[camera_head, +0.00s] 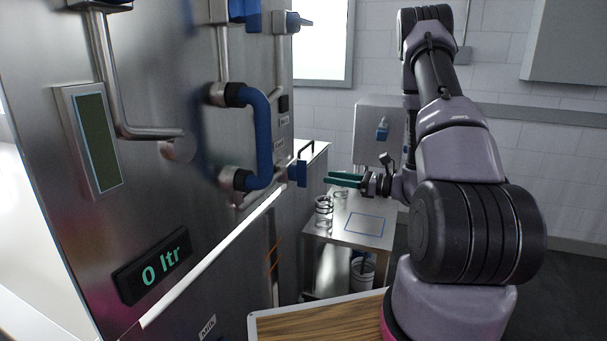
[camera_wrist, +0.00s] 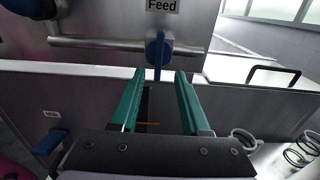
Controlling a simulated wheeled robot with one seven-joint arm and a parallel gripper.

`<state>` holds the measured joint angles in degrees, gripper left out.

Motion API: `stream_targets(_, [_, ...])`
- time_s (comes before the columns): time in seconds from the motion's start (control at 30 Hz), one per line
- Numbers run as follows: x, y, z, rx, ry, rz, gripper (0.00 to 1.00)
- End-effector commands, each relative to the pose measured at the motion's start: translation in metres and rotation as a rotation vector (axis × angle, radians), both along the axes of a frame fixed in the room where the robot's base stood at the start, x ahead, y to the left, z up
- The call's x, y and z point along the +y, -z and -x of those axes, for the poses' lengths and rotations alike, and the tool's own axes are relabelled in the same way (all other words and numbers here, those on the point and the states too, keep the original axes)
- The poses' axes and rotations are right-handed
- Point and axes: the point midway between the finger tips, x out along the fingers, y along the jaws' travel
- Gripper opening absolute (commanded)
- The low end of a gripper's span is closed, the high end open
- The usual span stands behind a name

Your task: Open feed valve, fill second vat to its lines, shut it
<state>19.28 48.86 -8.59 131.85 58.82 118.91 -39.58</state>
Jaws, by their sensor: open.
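The feed valve's blue lever (camera_head: 298,170) stands upright on the steel machine. In the wrist view the same blue lever (camera_wrist: 158,58) hangs on a pipe under a "Feed" label (camera_wrist: 162,5). My gripper (camera_head: 330,179), with teal fingers, is open and empty just right of the lever. In the wrist view the lever shows between and beyond my fingertips (camera_wrist: 158,76), apparently untouched. A display (camera_head: 150,266) reads "0 ltr". A steel vat wall (camera_head: 312,170) stands below the valve. An orange line (camera_head: 273,267) marks a dark slot, also partly visible between my fingers (camera_wrist: 147,124). The vat's inside is hidden.
A second blue handle (camera_wrist: 50,142) sits low left in the wrist view. A steel table (camera_head: 345,234) with coiled rings (camera_head: 323,213) stands right of the vat. A blue looped pipe (camera_head: 264,135) juts from the machine. A wooden-topped surface (camera_head: 320,322) lies in front.

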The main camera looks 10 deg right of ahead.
Motion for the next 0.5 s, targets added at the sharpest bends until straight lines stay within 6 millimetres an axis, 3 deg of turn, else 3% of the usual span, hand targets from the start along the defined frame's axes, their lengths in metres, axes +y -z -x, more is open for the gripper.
stream_targets(0.3, [0.051, -0.001, -0.031, -0.002, -0.010, 0.001, 0.46])
stream_targets(0.5, [0.074, -0.001, -0.048, -0.002, -0.007, 0.003, 0.46])
